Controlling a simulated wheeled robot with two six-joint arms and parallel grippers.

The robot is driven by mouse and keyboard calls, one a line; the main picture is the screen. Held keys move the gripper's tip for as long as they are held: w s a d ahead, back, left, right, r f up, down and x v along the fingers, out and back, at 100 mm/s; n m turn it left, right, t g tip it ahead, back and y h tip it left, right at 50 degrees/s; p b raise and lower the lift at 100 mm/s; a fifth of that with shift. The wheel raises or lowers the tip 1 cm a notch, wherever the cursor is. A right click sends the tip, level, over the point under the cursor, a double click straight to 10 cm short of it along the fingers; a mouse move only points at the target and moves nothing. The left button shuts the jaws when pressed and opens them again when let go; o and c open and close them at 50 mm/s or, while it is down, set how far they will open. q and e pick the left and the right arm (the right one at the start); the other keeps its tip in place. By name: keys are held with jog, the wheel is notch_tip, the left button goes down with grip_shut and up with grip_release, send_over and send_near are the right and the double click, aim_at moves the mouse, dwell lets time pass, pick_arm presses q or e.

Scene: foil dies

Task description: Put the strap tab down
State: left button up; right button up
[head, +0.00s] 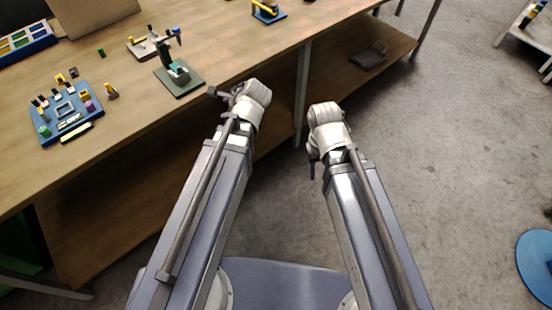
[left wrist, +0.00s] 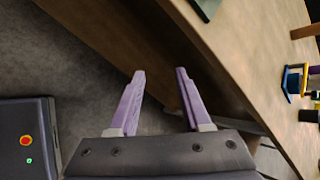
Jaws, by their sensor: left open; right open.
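I cannot make out a strap tab for certain in either view. My left gripper (head: 222,96) is just off the front edge of the workbench in the head view. In the left wrist view its two purple fingers (left wrist: 159,73) are apart with nothing between them, beside the bench edge. My right gripper (head: 312,160) hangs over the floor, to the right of the left one and clear of the bench. Its fingers are small and partly hidden by the wrist in the head view, and no held thing shows there.
A dark tray (head: 368,56) lies on the lower shelf. The floor at right is mostly clear.

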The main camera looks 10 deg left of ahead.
pick_arm(q)
jog(key=s+d+f+n+g+h, duration=0.2)
jog(key=s+d+n, duration=0.4)
jog(key=d, duration=0.3)
jog(key=s+d+f+n+g+h, duration=0.3)
jog(key=s+d+n, duration=0.3)
jog(key=s+d, duration=0.2)
jog(key=shift+s+d+f+g+h, duration=0.3)
jog(key=shift+s+d+f+g, duration=0.15)
jog(key=shift+d, duration=0.2)
